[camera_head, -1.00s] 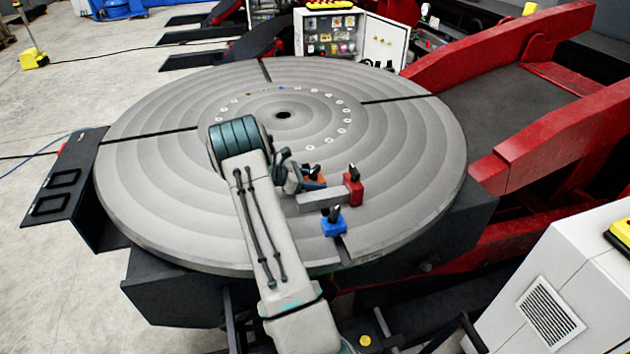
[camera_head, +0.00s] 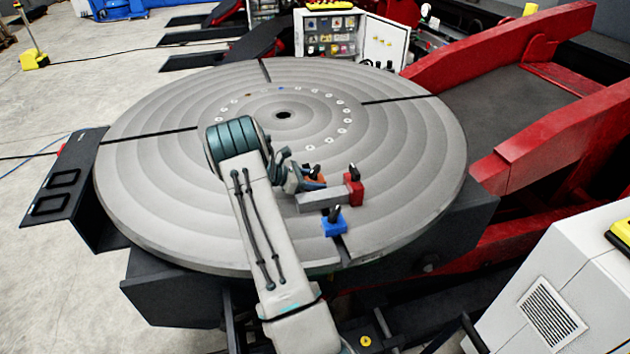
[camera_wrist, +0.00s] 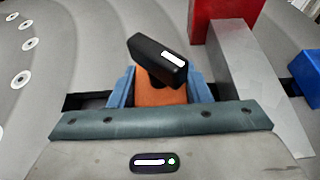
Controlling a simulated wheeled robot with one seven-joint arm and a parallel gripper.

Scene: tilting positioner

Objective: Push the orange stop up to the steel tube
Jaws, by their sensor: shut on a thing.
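The orange stop (camera_wrist: 158,98) with a black clamp lever sits over the dark slot of the round table, and it also shows in the head view (camera_head: 316,178). My gripper (camera_wrist: 160,90) is shut on it, with a blue finger on its left and right sides. The steel tube (camera_wrist: 245,75) is a grey bar lying across the slot to the right in the wrist view, and it also shows in the head view (camera_head: 318,199). A short stretch of dark slot shows between the right finger and the tube, so stop and tube look apart. The stop's lower part is hidden by my gripper.
A red stop (camera_head: 354,188) stands at the tube's far right end. A blue stop (camera_head: 333,224) stands on the tube's other side, towards the table's near edge. The rest of the round table (camera_head: 400,150) is largely bare.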

